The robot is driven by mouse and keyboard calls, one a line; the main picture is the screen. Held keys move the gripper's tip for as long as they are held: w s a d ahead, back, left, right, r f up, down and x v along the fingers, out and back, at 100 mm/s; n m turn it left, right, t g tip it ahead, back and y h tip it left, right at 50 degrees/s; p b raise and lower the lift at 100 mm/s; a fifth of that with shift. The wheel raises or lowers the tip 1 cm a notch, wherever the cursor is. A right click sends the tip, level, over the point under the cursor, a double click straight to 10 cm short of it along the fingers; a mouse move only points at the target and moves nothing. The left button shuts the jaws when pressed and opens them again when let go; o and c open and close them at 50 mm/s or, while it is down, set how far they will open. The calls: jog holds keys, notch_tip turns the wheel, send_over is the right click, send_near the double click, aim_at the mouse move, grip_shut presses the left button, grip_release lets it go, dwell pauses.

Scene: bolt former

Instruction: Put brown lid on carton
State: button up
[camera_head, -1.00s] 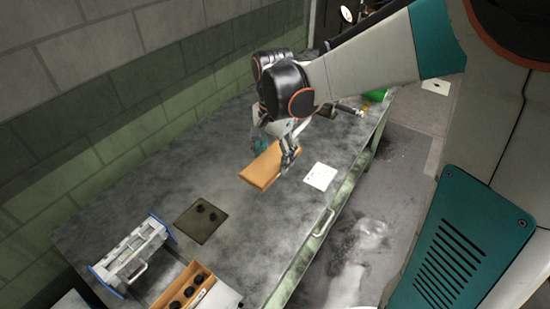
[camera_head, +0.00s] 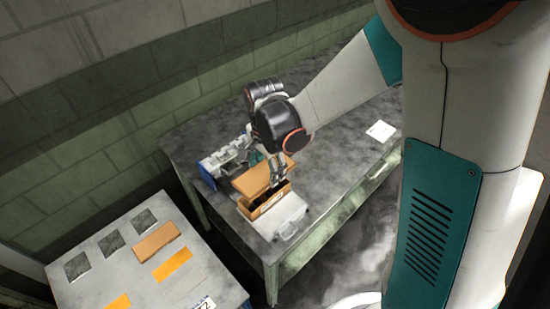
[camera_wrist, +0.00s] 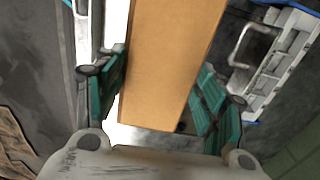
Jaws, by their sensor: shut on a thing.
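The brown lid (camera_head: 258,179) is held by my gripper (camera_head: 274,168) in the head view. It is over the far part of the open carton (camera_head: 262,211), and I cannot tell whether they touch. The carton is a brown box at the near end of the workbench, with a dark inside showing beside the lid. In the wrist view the lid (camera_wrist: 168,60) lies between the two teal fingers of my gripper (camera_wrist: 160,95) and hides most of what is beneath it.
A grey rack with blue ends (camera_head: 226,160) stands left of the carton. A light grey case with a handle (camera_head: 284,214) is to its right. A separate grey table (camera_head: 130,275) at lower left bears dark squares, a brown panel (camera_head: 157,242) and orange patches.

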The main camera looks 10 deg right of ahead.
jog(key=shift+s+a+f, duration=0.25)
jog(key=shift+w+f+b, duration=0.1)
jog(key=shift+f+b, duration=1.55)
jog(key=shift+f, duration=0.7)
jog(key=shift+f+b, duration=1.25)
jog(key=shift+b, duration=0.15)
jog(key=o, duration=0.9)
jog(key=shift+c, duration=0.2)
jog(key=shift+r, duration=0.1)
